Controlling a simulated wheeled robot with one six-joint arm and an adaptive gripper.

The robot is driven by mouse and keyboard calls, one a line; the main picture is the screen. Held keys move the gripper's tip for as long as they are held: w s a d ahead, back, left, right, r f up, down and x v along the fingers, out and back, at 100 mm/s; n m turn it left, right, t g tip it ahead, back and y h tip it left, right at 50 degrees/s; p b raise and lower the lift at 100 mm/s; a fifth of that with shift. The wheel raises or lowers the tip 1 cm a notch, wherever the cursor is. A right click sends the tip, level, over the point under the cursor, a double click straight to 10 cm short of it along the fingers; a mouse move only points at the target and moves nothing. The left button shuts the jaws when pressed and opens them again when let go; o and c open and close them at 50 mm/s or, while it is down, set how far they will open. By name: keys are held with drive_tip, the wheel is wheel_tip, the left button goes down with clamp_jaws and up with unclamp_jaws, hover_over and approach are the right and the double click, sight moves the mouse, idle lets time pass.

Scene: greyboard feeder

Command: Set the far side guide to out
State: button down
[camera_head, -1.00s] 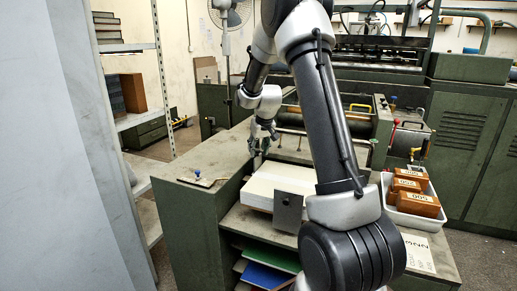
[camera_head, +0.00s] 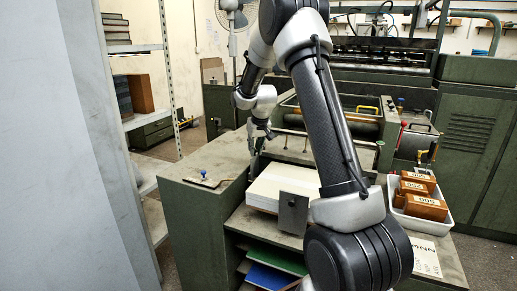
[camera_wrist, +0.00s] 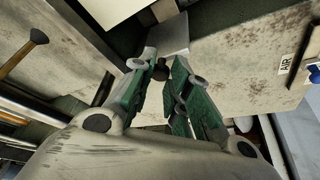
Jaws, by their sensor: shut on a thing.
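The far side guide (camera_wrist: 170,36) is a small grey plate with a dark knob, at the top middle of the wrist view beside the white board stack (camera_wrist: 108,8). My gripper (camera_wrist: 162,68) is shut on its dark knob, the green-padded fingers close together around it. In the head view my gripper (camera_head: 256,148) points down at the far left edge of the board stack (camera_head: 270,187). The far guide is mostly hidden there.
A blue knob (camera_head: 203,174) stands on the worn table top (camera_head: 222,160) at left; the wrist view shows an AIR label (camera_wrist: 286,64). A white tray (camera_head: 440,225) with orange numbered blocks stands at right. Rollers and handles lie behind. Coloured boards (camera_head: 275,258) fill the shelf below.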

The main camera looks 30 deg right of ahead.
drive_tip(key=shift+w+a+r, duration=0.1)
drive_tip(key=shift+w, duration=0.05)
drive_tip(key=c, duration=1.3)
unclamp_jaws()
drive_tip(key=shift+w+a, duration=0.1)
drive_tip(key=shift+c, duration=0.2)
drive_tip(key=v, duration=1.2)
